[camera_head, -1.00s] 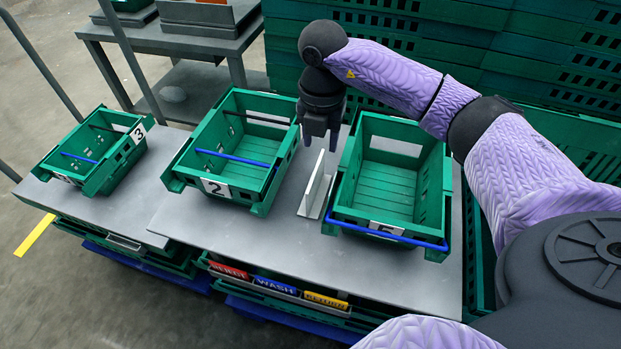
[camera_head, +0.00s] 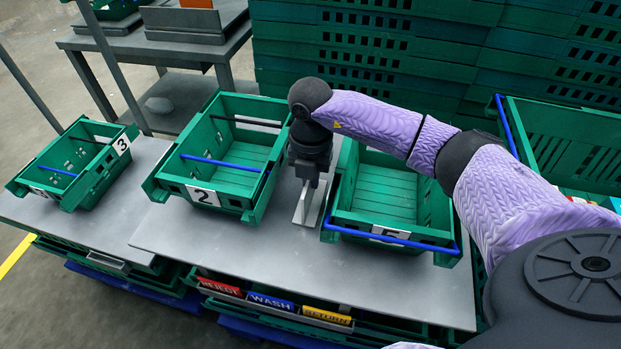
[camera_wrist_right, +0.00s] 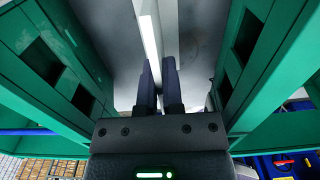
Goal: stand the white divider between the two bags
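The white divider (camera_head: 309,208) stands upright on the grey table, in the gap between the green crate marked 2 (camera_head: 203,196) and the green crate marked 5 (camera_head: 392,239). My right gripper (camera_head: 305,186) is down over it and hides its upper part in the head view. In the right wrist view the divider's thin edge (camera_wrist_right: 149,30) runs in between the two dark fingers (camera_wrist_right: 160,80). The fingers are close together and appear shut on it. Neither bag is in view. Both crates look empty where visible. My left gripper is not in view.
Crate walls rise close on both sides of my right gripper. A smaller crate marked 3 (camera_head: 75,168) stands at the left. Another green crate (camera_head: 570,140) with contents is at the right. Labelled REJECT, WASH and RETURN places (camera_head: 270,300) lie below the table's front edge.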

